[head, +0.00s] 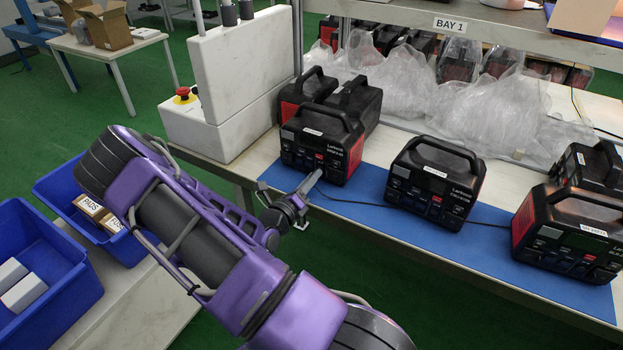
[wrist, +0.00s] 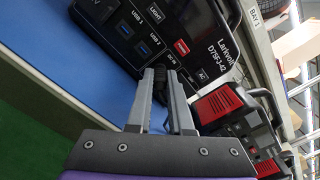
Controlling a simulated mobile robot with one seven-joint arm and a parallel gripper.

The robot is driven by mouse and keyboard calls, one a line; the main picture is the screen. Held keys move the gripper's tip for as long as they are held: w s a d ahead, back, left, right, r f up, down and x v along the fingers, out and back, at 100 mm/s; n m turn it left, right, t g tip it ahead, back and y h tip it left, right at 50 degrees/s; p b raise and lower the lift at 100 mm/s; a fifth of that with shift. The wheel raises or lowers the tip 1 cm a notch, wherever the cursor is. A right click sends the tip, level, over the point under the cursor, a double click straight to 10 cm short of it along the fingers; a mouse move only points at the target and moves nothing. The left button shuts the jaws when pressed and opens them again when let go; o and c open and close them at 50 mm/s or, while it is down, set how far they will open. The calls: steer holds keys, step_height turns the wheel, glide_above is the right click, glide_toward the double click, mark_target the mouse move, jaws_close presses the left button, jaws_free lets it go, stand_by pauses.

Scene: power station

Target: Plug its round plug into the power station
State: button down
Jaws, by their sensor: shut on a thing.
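A black power station (head: 322,143) with red sides and a top handle stands at the left of the blue mat, facing me. Its front panel (wrist: 150,38), with USB ports and a red switch, fills the top of the wrist view. My gripper (head: 308,190) is low in front of this panel. In the wrist view its grey fingers (wrist: 161,88) are shut on a dark plug (wrist: 160,84), mostly hidden between them. The plug's front end is close to the panel; I cannot tell if it touches or sits in a socket. A black cable (head: 375,205) runs right along the mat.
Another power station (head: 435,182) stands in the middle of the blue mat (head: 470,240), and one more (head: 568,235) stands at the right. Clear plastic bags (head: 480,110) lie behind. A white machine with a red stop button (head: 185,95) is at left. Blue bins (head: 85,235) are lower left.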

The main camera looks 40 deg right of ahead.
steer(key=shift+d, duration=0.15)
steer(key=c, duration=0.7)
jaws_free()
steer(key=shift+c, duration=0.2)
steer(key=p+v, duration=0.1)
steer(key=v, duration=1.6)
